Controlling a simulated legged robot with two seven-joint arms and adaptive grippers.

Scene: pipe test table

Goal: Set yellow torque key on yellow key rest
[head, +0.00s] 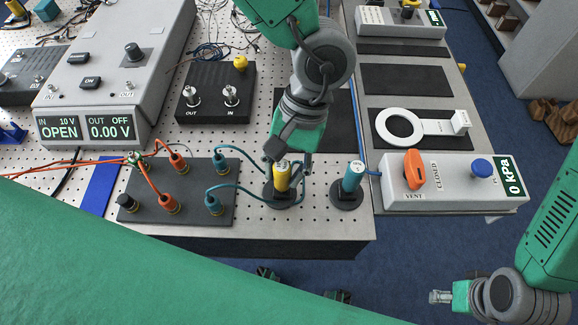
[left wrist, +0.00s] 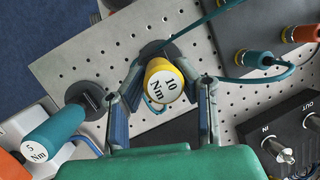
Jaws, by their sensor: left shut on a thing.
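The yellow torque key (head: 282,177), marked 10 Nm, stands about upright over a round black base (head: 270,197) near the table's front edge. In the left wrist view the key (left wrist: 165,82) is between the fingers, its labelled end toward the camera. My left gripper (head: 288,160) is shut on it from above. Whether the key's lower end touches the base is hidden. No yellow marking shows on the base. My right gripper (head: 438,297) is off the table at the lower right, too small to tell its jaws.
A teal 5 Nm key (head: 352,176) stands on a similar black base just right. A grey plate (head: 185,205) with teal and orange plugs and cables is left; a teal cable loops by the yellow key. A vent box (head: 450,183) is right.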

